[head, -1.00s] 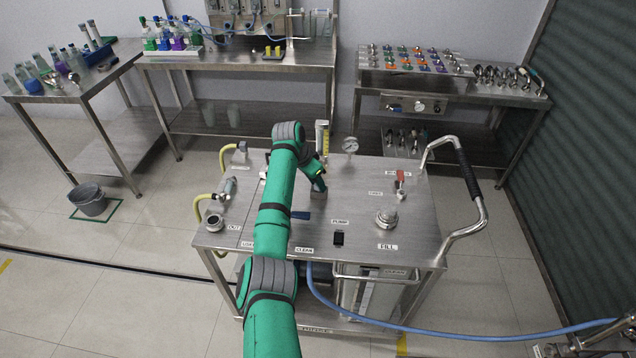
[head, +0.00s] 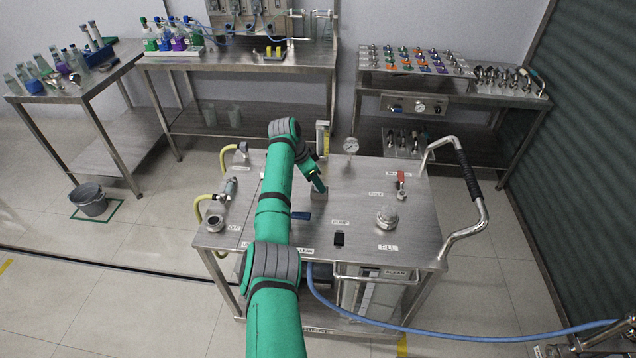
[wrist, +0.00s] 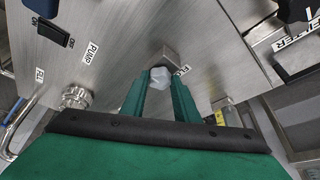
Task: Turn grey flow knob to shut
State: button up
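The grey flow knob (wrist: 159,78) is a small faceted knob in front of a metal block (wrist: 171,57), with a partly hidden label beside it. In the wrist view the two green fingers of my gripper (wrist: 160,82) stand on either side of the knob. Their tips are very close to its sides; I cannot tell whether both touch it. In the head view my gripper (head: 320,186) points down at the middle of the steel skid top (head: 350,210), and the knob itself is hidden there.
On the skid top are a black switch (head: 339,239), a metal fill cap (head: 387,216), a red-handled valve (head: 401,177), a gauge (head: 351,146) and a flow tube (head: 323,138). A blue handle (head: 300,216) lies close to my arm. Bare steel lies between the gripper and the fill cap.

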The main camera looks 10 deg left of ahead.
jog(key=o, duration=0.4)
jog(key=shift+s+a+r, duration=0.1)
jog(key=shift+c, duration=0.2)
jog(key=shift+r, duration=0.1)
jog(key=v, duration=1)
jog(key=shift+a+r, duration=0.2)
jog(key=shift+r, duration=0.05)
jog(key=shift+d, duration=0.1)
